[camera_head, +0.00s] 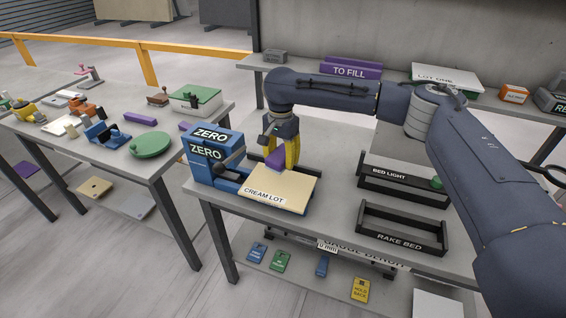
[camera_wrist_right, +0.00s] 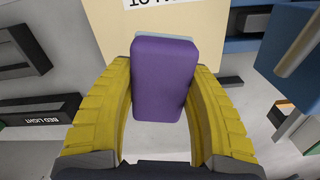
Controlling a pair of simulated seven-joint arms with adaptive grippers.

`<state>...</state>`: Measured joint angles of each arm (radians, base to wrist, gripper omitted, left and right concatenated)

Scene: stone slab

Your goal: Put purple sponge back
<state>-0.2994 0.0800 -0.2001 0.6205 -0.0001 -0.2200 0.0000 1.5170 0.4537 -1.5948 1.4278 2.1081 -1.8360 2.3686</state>
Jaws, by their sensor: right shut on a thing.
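The purple sponge (camera_head: 276,158) is a small purple block held by my right gripper (camera_head: 281,155) above the back edge of the cream board labelled CREAM LOT (camera_head: 290,190). In the right wrist view the purple sponge (camera_wrist_right: 163,78) sits between the yellow fingers of my right gripper (camera_wrist_right: 162,105), which are shut on it. A pale grey-blue edge shows at its far end. Part of the cream board (camera_wrist_right: 60,25) lies beyond it. I cannot tell in the head view whether the sponge touches the board. My left gripper is not in view.
Blue ZERO blocks (camera_head: 211,150) stand left of the cream board. The black BED LIGHT rack (camera_head: 400,182) and RAKE BED rack (camera_head: 400,232) are on the right. A purple TO FILL box (camera_head: 345,70) is on the back shelf. A side table at left holds a green disc (camera_head: 150,145).

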